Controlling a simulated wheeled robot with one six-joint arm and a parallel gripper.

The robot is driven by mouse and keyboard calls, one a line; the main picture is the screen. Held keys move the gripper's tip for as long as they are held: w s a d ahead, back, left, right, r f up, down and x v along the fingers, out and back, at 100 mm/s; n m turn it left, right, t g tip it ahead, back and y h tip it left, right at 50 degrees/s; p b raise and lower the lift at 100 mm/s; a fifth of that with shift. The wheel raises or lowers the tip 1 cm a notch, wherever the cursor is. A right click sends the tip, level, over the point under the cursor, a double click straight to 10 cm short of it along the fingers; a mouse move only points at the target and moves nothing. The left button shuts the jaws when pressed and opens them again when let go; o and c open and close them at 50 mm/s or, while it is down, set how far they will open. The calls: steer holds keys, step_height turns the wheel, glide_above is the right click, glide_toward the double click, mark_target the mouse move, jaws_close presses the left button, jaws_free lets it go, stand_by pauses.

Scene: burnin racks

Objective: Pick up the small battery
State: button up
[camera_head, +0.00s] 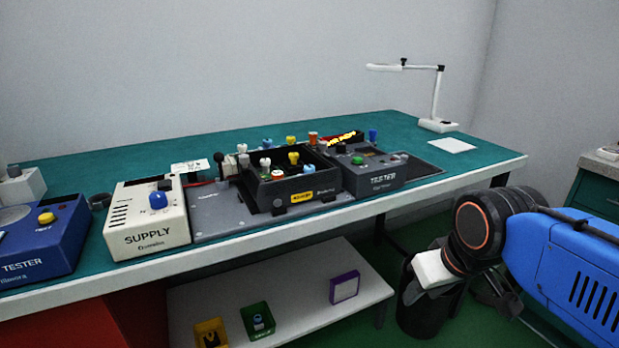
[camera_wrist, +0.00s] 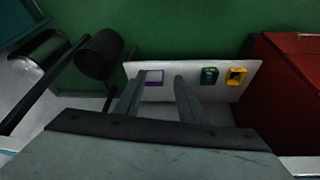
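I cannot pick out a small battery for certain in either view. In the head view, a green bin (camera_head: 257,321) and a yellow bin (camera_head: 211,334) stand on the low white shelf, each with a small dark item inside that is too small to identify. They also show in the wrist view as the green bin (camera_wrist: 209,76) and the yellow bin (camera_wrist: 237,77). My gripper (camera_wrist: 159,82) is open, its two fingers apart with nothing between them. It is away from the shelf, to its right in the head view.
A purple-edged box (camera_head: 345,287) stands on the shelf (camera_head: 290,300) under the green bench (camera_head: 120,160). A black bin (camera_head: 424,312) is below my arm. A red cabinet (camera_wrist: 285,90) flanks the shelf. A supply box (camera_head: 150,220), testers (camera_head: 375,172) and a rack (camera_head: 290,188) crowd the bench front.

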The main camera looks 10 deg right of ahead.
steer(key=w+a+r+n+g, duration=0.1)
steer(key=w+a+r+n, duration=0.2)
steer(key=w+r+n, duration=0.5)
steer(key=w+a+r+n+g, duration=0.1)
steer(key=w+a+r, duration=0.35)
steer(key=r, duration=0.75)
step_height(320, 180, up, 13)
steer(key=n+g, duration=0.3)
steer(key=n, duration=0.8)
glide_above(309, 167)
step_height(309, 167, down, 17)
steer(key=shift+w+f, duration=0.1)
steer(key=shift+w, duration=0.05)
steer(key=c, duration=0.9)
